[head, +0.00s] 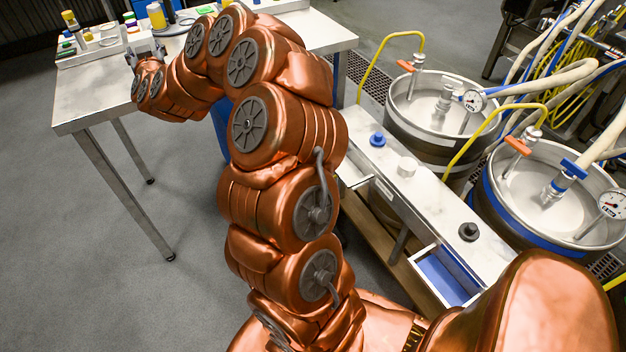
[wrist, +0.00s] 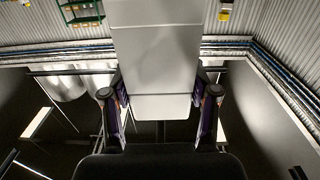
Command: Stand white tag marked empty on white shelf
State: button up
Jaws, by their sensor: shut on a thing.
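The white tag (wrist: 157,65) fills the middle of the wrist view as a plain pale panel. No writing shows on the side I see. My gripper (wrist: 160,98) is shut on it, with one finger at each side edge. In the head view my gripper (head: 144,52) is at the far left, over the steel table and close to the right end of a low white shelf (head: 72,61). The tag cannot be made out clearly in the head view. Small bottles and coloured-capped items stand on the shelf.
The steel table (head: 85,95) has bare room in front of the shelf. A yellow-labelled bottle (head: 156,16) stands behind my gripper. At right are a bench with an open blue-lined drawer (head: 446,276), two steel kegs (head: 440,110) and yellow hoses.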

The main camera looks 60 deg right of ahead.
jog(key=s+d+f+m+g+h+b, duration=0.45)
jog(key=s+d+f+g+b, duration=0.2)
jog(key=s+d, duration=0.4)
jog(key=s+d+f+m+g+h+b, duration=0.45)
jog(key=s+d+f+b, duration=0.35)
jog(key=d, duration=0.4)
jog(key=s+d+f+m+g+y+b, duration=0.1)
jog(key=s+d+f+m+g+b, duration=0.2)
jog(key=s, duration=0.6)
jog(key=s+f+m+g+y+b, duration=0.1)
jog(key=s+f+m+g+b, duration=0.2)
jog(key=s+g, duration=0.45)
jog(key=s+d+f+m+g+y+b, duration=0.1)
jog(key=s+d+f+m+g+b, duration=0.15)
jog(key=s, duration=0.85)
notch_tip(320, 180, down, 10)
jog(key=b, duration=0.4)
jog(key=shift+w+a+r, duration=0.2)
jog(key=shift+w, duration=0.1)
jog(key=shift+f, duration=0.15)
jog(key=o, duration=1.6)
jog(key=shift+c, duration=0.2)
